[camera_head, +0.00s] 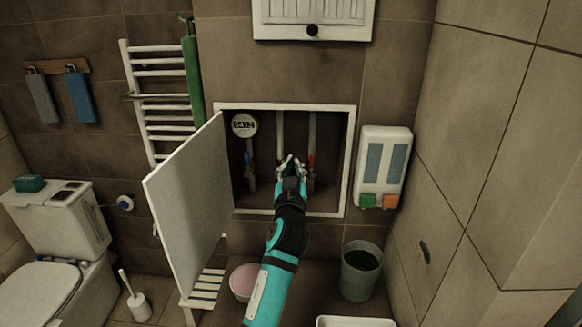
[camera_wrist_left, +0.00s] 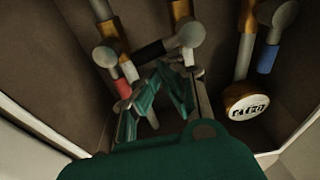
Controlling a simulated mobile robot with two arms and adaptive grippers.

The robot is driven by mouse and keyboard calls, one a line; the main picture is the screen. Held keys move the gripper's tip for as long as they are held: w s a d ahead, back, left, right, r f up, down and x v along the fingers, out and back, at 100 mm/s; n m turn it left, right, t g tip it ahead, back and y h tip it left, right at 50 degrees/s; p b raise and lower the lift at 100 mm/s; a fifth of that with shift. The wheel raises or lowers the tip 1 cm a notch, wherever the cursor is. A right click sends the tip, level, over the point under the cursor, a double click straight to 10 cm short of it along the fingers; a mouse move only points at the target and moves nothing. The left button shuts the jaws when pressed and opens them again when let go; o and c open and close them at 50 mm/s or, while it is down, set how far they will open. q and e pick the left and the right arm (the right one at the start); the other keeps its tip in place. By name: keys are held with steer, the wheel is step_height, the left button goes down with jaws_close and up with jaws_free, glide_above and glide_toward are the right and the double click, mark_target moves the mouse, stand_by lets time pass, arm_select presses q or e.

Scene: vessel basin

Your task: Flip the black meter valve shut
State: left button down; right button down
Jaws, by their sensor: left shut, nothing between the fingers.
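The black meter valve's handle (camera_wrist_left: 150,50) shows in the left wrist view, sticking out to the left from a round grey knob (camera_wrist_left: 190,32) on the middle pipe. It lies roughly crosswise to that pipe. In the head view my gripper hides this valve. My left gripper (camera_head: 291,162) reaches into the wall recess in front of the middle pipe. In the left wrist view its fingers (camera_wrist_left: 172,72) are shut and empty, with the tips close to the black handle and knob. Whether they touch is unclear. My right gripper is not in view.
A red-handled valve (camera_head: 312,162) and a blue-handled valve (camera_wrist_left: 268,60) flank the middle pipe. The round meter (camera_head: 243,125) hangs at the recess's upper left. The white frame (camera_head: 350,150) surrounds the opening; its door (camera_head: 188,190) stands open on the left, beside my arm.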

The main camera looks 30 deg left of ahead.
arm_select(q)
steer(key=shift+d+f+m, duration=0.1)
steer(key=shift+f+m, duration=0.1)
steer(key=shift+m, duration=0.2)
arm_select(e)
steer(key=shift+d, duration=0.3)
